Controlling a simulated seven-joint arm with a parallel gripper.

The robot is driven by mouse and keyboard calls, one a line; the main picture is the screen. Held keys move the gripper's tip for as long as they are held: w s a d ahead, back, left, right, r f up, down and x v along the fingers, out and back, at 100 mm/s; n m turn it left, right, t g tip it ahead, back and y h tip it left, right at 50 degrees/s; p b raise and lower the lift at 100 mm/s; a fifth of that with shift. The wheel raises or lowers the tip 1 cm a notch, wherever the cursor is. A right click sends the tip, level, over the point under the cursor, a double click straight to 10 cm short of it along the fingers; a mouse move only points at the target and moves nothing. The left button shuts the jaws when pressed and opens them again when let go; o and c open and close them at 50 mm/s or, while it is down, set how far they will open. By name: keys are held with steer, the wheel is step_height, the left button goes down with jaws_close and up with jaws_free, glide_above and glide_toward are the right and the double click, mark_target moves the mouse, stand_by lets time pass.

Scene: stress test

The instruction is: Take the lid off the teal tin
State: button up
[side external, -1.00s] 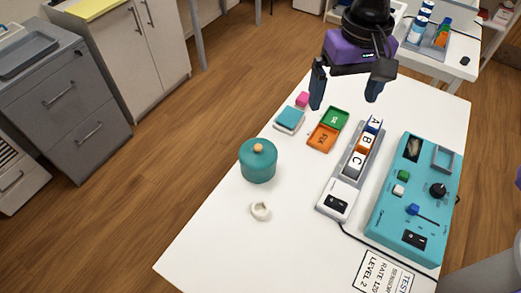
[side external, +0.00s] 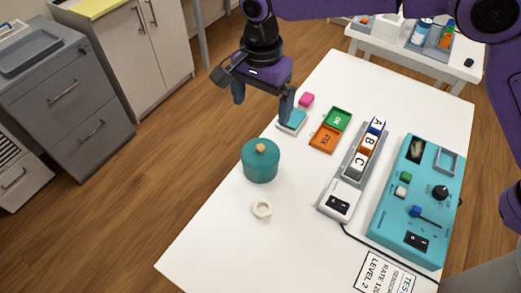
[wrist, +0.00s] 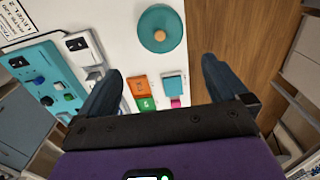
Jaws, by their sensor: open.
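The teal tin (side external: 260,166) stands upright on the white table near its left edge, with its lid on and an orange knob (side external: 260,148) on top. In the wrist view the tin (wrist: 160,18) shows from above at the top centre, beyond the fingertips. My gripper (side external: 262,100) is open and empty, with its two dark blue fingers pointing down. It is above and behind the tin in the side view, apart from it. In the wrist view my gripper (wrist: 162,75) has its fingers wide apart.
A small white ring-shaped object (side external: 262,209) lies in front of the tin.

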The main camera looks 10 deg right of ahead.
mark_target(261, 147)
step_height(261, 147, down, 14)
steer(key=shift+a+r, duration=0.1)
stand_by(0.5)
steer(key=shift+c, duration=0.3)
steer(key=c, duration=1)
steer(key=shift+s, duration=0.1)
steer(key=shift+c, duration=0.2)
